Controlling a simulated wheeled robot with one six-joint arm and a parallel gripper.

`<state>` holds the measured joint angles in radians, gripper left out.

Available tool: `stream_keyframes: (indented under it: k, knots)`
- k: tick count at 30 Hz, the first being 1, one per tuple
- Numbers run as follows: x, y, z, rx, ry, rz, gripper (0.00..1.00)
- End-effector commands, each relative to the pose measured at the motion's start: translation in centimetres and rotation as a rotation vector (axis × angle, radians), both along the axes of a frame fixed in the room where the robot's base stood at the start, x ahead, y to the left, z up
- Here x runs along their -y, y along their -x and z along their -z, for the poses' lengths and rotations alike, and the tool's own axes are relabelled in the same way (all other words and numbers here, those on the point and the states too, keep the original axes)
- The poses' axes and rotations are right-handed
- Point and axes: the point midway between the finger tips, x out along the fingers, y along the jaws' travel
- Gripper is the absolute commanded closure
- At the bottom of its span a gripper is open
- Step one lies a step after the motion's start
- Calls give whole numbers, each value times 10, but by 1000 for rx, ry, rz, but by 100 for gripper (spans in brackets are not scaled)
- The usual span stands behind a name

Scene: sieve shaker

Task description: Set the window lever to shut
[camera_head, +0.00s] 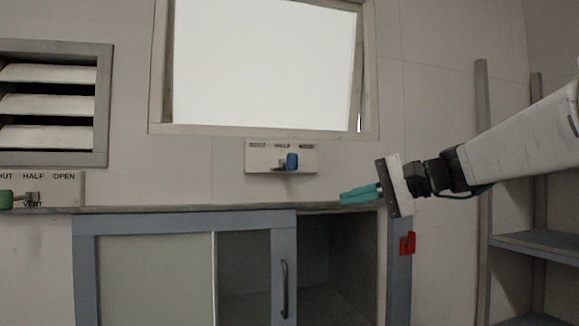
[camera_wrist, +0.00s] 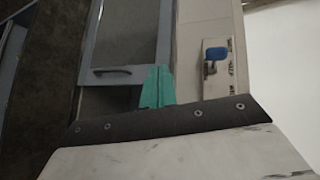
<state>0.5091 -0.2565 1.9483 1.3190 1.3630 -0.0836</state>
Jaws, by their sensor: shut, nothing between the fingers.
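The window lever has a blue knob (camera_head: 292,161) and sits on a pale label plate (camera_head: 258,158) below the window. The plate's middle label reads HALF; the outer labels are too blurred to read. The knob stands just right of HALF. The window (camera_head: 265,65) is a bright pane that looks tilted in its frame. My gripper (camera_head: 343,198) has teal fingers, shut and empty, to the right of and a little below the knob, apart from it. In the wrist view the blue knob (camera_wrist: 216,54) is up and right of my fingers (camera_wrist: 158,72).
A vent with a green-knobbed lever (camera_head: 6,200) and SHUT, HALF, OPEN labels is at the left. A cabinet (camera_head: 185,222) with a sliding door and dark handle (camera_head: 284,288) stands below. A red part (camera_head: 408,243) is on its right post. Shelves (camera_head: 540,245) stand at the right.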

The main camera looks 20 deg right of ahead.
Motion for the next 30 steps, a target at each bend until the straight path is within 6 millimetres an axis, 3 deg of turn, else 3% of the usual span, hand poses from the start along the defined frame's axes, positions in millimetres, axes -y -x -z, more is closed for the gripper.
stream_keyframes:
  k: [1,3,6,9,14,25,30]
  knots:
    - [21,-14,-20,46,-63,36,100]
    - [40,-25,-42,102,-130,67,100]
    - [57,-33,-61,153,-187,92,100]
    - [61,-39,-69,173,-209,101,100]
    - [44,-54,-69,174,-211,96,100]
    - [-11,-109,-69,171,-210,96,100]
    - [-37,-106,-69,173,-209,97,100]
